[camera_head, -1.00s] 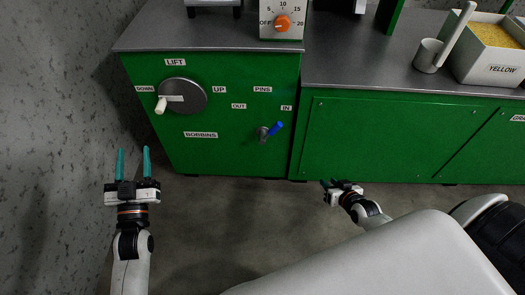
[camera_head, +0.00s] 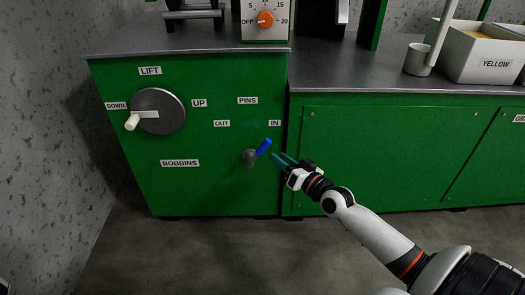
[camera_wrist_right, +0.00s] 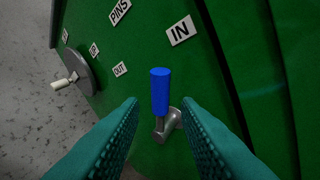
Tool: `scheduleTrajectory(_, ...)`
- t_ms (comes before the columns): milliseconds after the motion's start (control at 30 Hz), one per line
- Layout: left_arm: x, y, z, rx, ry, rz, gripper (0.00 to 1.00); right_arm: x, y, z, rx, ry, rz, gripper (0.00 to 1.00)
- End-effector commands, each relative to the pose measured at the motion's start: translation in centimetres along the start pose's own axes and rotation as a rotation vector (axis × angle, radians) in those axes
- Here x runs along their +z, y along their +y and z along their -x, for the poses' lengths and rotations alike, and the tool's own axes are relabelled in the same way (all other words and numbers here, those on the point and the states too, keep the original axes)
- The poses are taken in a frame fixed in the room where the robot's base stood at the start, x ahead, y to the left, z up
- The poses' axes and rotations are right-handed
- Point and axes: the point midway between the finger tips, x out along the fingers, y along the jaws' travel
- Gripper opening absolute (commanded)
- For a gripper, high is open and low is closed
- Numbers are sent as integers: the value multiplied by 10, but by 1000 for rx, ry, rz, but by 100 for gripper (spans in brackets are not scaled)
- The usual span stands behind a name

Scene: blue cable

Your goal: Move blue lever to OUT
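The blue lever (camera_head: 264,147) is on the green cabinet front, on a grey metal pivot (camera_head: 250,157). It tilts up and right, toward the IN label (camera_head: 275,123). The OUT label (camera_head: 222,123) is up and left of the pivot. My right gripper (camera_head: 279,160) is just right of the lever, fingers pointing at it. In the right wrist view the teal fingers (camera_wrist_right: 160,135) are open, with the blue lever (camera_wrist_right: 160,90) showing between and beyond them. I see no contact. My left gripper is out of the head view.
A grey disc (camera_head: 162,112) with a white handle, labelled LIFT, is on the cabinet left of the lever. The steel worktop (camera_head: 200,42) overhangs above, with an orange dial box (camera_head: 265,32) on it. The floor in front is clear.

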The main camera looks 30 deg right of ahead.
Motion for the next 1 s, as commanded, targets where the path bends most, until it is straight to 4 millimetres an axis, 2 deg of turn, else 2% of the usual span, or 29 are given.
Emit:
scheduleTrajectory(33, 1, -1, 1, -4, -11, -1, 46, -1, -1, -12, 1, -6, -2, 30)
scheduleTrajectory(200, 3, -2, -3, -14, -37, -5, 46, -2, -1, -44, 0, -4, -3, 30)
scheduleTrajectory(400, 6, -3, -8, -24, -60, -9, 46, -2, -1, -70, 0, -1, -1, 30)
scheduleTrajectory(600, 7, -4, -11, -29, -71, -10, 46, -2, 0, -80, 0, 2, 0, 30)
scheduleTrajectory(833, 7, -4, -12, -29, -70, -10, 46, -2, 0, -81, 0, 3, 0, 30)
scheduleTrajectory(867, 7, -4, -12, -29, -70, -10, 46, -2, 0, -81, 0, 3, 0, 28)
scheduleTrajectory(1000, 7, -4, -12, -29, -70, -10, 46, -1, 0, -81, -1, 3, 1, 5)
